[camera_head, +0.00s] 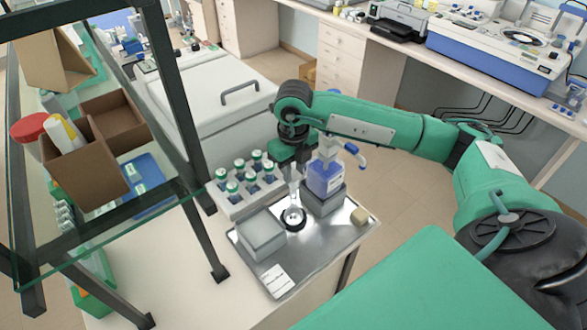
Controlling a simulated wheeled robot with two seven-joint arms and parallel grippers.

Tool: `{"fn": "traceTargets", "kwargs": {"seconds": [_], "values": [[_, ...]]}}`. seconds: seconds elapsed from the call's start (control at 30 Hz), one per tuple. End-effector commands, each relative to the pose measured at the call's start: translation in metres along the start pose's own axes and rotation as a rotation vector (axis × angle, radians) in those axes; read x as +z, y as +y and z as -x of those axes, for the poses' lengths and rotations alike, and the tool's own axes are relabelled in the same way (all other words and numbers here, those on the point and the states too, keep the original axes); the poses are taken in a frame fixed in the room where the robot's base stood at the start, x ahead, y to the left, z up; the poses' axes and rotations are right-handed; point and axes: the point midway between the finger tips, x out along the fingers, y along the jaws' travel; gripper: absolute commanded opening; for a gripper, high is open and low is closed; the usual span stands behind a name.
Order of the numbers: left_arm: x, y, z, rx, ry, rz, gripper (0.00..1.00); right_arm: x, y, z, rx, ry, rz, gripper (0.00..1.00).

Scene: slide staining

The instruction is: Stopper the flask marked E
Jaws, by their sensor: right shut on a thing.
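A clear glass flask (293,211) with a narrow neck stands on the metal tray (335,250), its base by a dark ring. I cannot make out a letter on it. My right gripper (293,158) is right above the flask's neck, pointing down. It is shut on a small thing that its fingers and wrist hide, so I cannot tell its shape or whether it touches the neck. My left gripper is not in view.
A blue-labelled wash bottle (325,178) stands on a grey block close right of the flask. A rack of green-capped bottles (237,207) stands behind left. A glass-shelved frame (180,110) rises at left.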

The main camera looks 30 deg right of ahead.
Motion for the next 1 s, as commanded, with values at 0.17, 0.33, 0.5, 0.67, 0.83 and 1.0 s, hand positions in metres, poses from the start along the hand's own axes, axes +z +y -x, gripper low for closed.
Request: {"fn": "traceTargets", "kwargs": {"seconds": [0.17, 0.33, 0.5, 0.67, 0.83, 1.0], "values": [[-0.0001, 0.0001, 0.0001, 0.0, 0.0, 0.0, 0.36, 0.0, 0.0, 0.0001, 0.0, 0.0, 0.0, 0.05], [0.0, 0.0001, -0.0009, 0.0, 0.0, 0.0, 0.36, 0.0, 0.0, -0.0007, 0.0, 0.0, 0.0, 0.05], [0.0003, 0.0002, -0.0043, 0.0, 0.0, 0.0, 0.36, 0.0001, 0.0, -0.0028, 0.0, 0.0, 0.0, 0.05], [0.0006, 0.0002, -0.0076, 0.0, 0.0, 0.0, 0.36, 0.0001, 0.0, -0.0045, 0.0, 0.0, 0.0, 0.05], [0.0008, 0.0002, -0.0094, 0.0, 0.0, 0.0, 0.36, 0.0, 0.0, -0.0052, 0.0, 0.0, 0.0, 0.05], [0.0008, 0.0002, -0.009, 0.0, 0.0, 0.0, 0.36, 0.0, 0.0, -0.0048, 0.0, 0.0, 0.0, 0.05]]}}
